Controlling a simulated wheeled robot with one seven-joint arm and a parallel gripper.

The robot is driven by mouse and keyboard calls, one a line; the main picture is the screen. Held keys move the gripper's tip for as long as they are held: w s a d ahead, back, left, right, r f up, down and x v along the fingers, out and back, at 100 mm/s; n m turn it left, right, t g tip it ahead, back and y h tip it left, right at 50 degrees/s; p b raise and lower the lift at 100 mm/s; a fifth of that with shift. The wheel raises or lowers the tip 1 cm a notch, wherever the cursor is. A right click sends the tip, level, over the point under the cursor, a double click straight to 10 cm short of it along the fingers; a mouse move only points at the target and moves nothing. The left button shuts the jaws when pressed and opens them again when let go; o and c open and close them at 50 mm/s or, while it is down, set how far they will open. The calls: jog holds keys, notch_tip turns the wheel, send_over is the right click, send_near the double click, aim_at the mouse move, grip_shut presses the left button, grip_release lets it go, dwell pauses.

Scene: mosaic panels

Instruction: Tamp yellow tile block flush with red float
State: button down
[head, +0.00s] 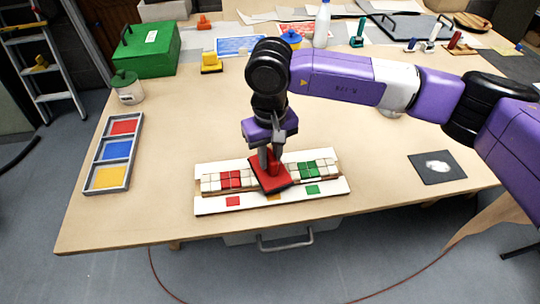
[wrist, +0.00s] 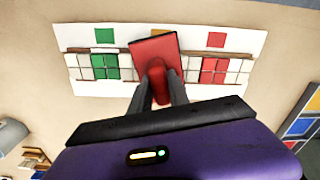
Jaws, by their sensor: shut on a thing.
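The red float (head: 266,178) is a flat red plate with an upright red handle. My gripper (head: 271,156) is shut on that handle. The float lies over the middle of the mosaic panel (head: 212,207), turned at an angle across its tile row; it also shows in the wrist view (wrist: 151,52). The yellow tile block is hidden under the float; only a yellow-orange marker (head: 273,196) shows at its front edge. Red tiles (head: 230,179) are left of the float and green tiles (head: 309,169) right of it. I cannot tell whether the float touches the tiles.
A grey tray (head: 99,163) with red, blue and yellow sections lies at the left. A dark pad with a white patch (head: 437,167) lies at the right. A green box (head: 147,49), a lidded jar (head: 128,88) and a yellow float (head: 211,62) stand farther back. Bare table surrounds the panel.

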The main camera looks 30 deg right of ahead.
jog(key=shift+s+f+b, duration=0.15)
jog(key=shift+f+b, duration=0.45)
jog(key=shift+b, duration=0.25)
dwell(2.4)
jog(key=shift+r, duration=0.15)
jog(key=shift+r+p, duration=1.05)
jog(key=shift+r, duration=2.5)
